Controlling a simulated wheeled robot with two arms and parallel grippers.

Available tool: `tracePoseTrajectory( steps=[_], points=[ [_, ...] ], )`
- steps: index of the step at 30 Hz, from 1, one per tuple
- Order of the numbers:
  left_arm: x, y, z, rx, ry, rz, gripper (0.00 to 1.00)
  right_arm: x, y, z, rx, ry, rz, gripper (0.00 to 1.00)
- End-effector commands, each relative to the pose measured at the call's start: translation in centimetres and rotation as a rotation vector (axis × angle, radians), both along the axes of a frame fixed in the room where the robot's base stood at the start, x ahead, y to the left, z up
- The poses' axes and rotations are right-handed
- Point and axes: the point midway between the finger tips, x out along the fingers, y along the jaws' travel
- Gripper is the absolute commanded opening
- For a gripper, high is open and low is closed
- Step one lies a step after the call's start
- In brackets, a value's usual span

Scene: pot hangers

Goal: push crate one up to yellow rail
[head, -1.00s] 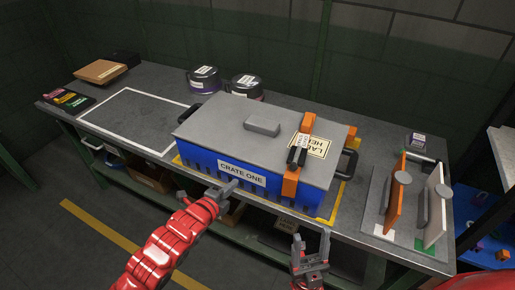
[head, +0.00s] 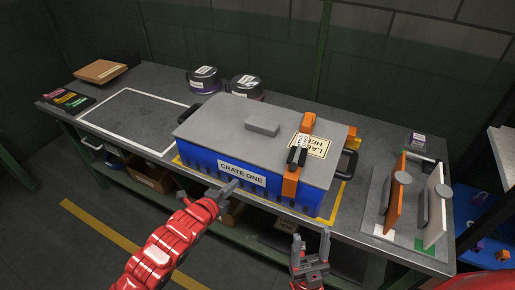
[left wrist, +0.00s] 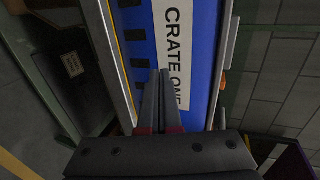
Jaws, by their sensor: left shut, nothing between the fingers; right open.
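Crate one (head: 205,161) is a blue crate with a grey lid (head: 225,125), black side handles and a "CRATE ONE" label on its front. An orange strap with a black buckle (head: 297,156) runs over its right part. It stands on the bench within a yellow outline, whose strip, perhaps the yellow rail (head: 336,203), shows along its right side. My left gripper (head: 232,186) is shut and empty, its tips at the crate's front by the label. The left wrist view shows the fingers (left wrist: 160,75) against or very near the blue front (left wrist: 203,40). My right gripper (head: 311,240) is open and empty, below the bench's front edge.
Two dark round tins (head: 204,79) stand behind the crate. A white-outlined area (head: 130,118) to the left is bare. A grey board with orange and white upright panels (head: 396,195) stands at the right. A cardboard box (head: 100,71) lies at the far left.

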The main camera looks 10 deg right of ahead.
Motion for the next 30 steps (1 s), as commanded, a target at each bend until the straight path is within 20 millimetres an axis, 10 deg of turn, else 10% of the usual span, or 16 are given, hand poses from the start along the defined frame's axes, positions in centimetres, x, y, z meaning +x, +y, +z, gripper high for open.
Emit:
tracePoseTrajectory(
  steps=[30],
  points=[
    [2.7,-1.9,-0.2,0.0,0.0,0.001,0.0,0.0,0.0,-3.8,0.0,0.0,0.0,0.58]
  ],
)
